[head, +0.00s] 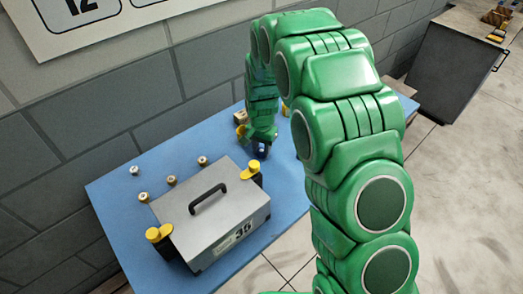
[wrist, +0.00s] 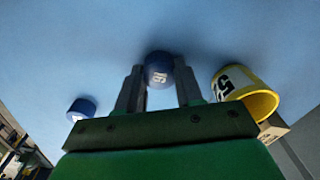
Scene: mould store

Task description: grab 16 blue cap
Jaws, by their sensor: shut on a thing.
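The blue cap (wrist: 159,72) sits between the two fingers of my gripper (wrist: 160,66) in the wrist view. Its white marking looks like 16, seen turned. My gripper is shut on this cap, over the blue table top. In the head view my gripper (head: 262,148) is low at the table behind the grey case, and the cap there is too dark and small to make out clearly. A second blue cap (wrist: 82,107) lies apart to the left in the wrist view, with no readable number.
A yellow cup-like piece (wrist: 246,92) with a partly hidden number is close to the right finger. A grey case (head: 212,215) marked 35, with a black handle and yellow parts, stands on the blue table (head: 112,197). Several small pieces (head: 171,180) stand left of it.

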